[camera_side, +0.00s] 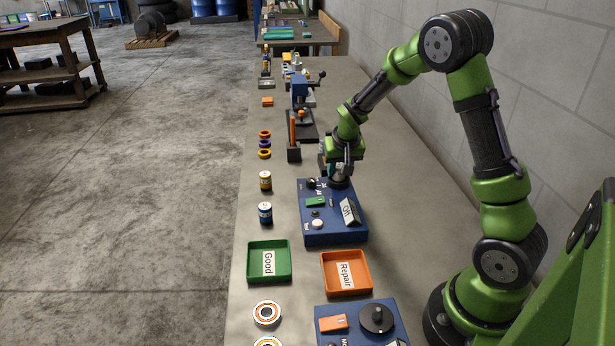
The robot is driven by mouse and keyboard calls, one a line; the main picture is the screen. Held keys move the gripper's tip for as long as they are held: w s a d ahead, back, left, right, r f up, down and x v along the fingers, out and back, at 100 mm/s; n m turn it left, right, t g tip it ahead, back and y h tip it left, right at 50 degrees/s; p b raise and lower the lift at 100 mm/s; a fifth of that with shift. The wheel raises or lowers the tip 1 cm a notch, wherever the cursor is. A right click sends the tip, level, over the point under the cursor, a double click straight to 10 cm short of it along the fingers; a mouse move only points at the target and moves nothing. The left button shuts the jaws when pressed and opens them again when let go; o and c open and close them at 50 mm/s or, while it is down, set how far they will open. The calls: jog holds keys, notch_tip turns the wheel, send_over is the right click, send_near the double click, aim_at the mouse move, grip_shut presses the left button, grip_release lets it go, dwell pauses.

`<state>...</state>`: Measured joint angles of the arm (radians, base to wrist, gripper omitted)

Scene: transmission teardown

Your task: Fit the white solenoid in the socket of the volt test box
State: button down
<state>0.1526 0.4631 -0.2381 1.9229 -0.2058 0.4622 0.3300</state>
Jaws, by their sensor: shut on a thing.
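The volt test box is a blue box (330,233) on the bench, with a sloped "OH" display, a green panel and small knobs on top. My gripper (342,172) points down over the back right corner of the box, at a dark round socket (340,183). It is shut on a small pale part, which looks like the white solenoid; the fingers hide most of it. I cannot tell whether the part is above the socket or partly in it. No other white solenoid shows on the bench.
A yellow-banded cylinder (265,181) and a blue-banded cylinder (265,213) stand left of the box. A green "Good" tray (284,275) and an orange "Repair" tray (333,288) lie in front. A press (300,105) stands behind. Another blue box (350,335) is nearest.

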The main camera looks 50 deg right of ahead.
jog(key=shift+c, duration=1.3)
grip_release()
jog(key=shift+r, duration=0.1)
jog(key=shift+r, duration=3.45)
